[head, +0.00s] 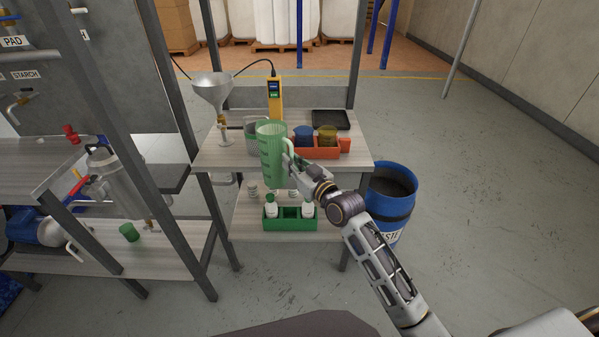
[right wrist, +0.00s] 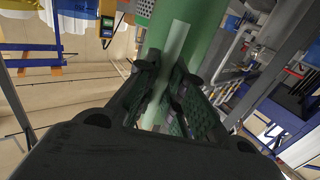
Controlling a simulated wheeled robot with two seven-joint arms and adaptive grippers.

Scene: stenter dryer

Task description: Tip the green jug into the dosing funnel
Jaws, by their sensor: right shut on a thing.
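The green jug (head: 271,155) is translucent with measuring marks and stands upright in the air in front of the shelf unit's upper board. My right gripper (head: 289,163) is shut on the jug's handle, on the jug's right side. In the right wrist view, the two fingers close around the pale green handle (right wrist: 174,50), with the jug's green body (right wrist: 203,40) behind it. The dosing funnel (head: 212,90) is a grey metal cone at the left end of the upper board, left of and beyond the jug. My left gripper is not in view.
On the upper board (head: 205,157) are an orange tray (head: 318,153) with blue and amber cups, a yellow handheld device (head: 274,99), a black tray (head: 330,120) and a mesh basket partly behind the jug. A green crate (head: 290,222) with white bottles sits below. A blue drum (head: 391,205) stands right.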

